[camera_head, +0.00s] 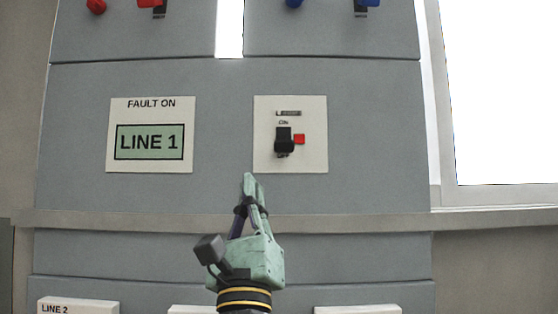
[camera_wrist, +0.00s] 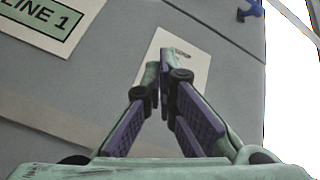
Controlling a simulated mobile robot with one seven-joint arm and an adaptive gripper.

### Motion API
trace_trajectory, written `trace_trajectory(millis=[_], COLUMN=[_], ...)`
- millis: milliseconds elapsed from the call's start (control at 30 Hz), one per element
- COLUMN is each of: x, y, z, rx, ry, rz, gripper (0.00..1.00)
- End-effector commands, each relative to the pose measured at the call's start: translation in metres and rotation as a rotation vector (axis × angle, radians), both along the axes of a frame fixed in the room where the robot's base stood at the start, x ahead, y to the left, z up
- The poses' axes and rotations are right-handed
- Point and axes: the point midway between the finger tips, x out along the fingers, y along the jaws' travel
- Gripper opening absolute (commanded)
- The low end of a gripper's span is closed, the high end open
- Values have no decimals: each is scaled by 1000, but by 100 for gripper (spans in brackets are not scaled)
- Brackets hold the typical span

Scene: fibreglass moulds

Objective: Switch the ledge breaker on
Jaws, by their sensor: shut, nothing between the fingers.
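The breaker (camera_head: 284,140) is a black lever on a pale plate (camera_head: 313,112) fixed to the grey panel. I cannot tell clearly whether the lever is up or down. My gripper (camera_head: 250,178) is shut and empty, just below and left of the plate's lower edge, pointing up. In the wrist view my gripper's fingertips (camera_wrist: 159,72) overlap the pale plate (camera_wrist: 197,68) and hide the lever.
A sign (camera_head: 150,141) reading "FAULT ON LINE 1" is left of the breaker plate. A grey ledge (camera_head: 340,221) runs across below. Red (camera_head: 150,3) and blue (camera_head: 368,2) handles are at the top. Pale boxes, one marked "LINE 2" (camera_head: 78,307), stand at the bottom.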

Motion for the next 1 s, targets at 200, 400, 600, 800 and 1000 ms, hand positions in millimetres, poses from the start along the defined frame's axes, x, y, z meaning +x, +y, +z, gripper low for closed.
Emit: trace_trajectory(millis=[200,400,600,800,1000], x=[43,53,52,58,82], y=[-45,-53,-53,-53,-54], z=[-18,-26,-26,-18,7], rx=[269,339,337,336,335], ry=[118,145,144,144,144], rz=[270,340,339,337,336], gripper=[0,0,0,0,0])
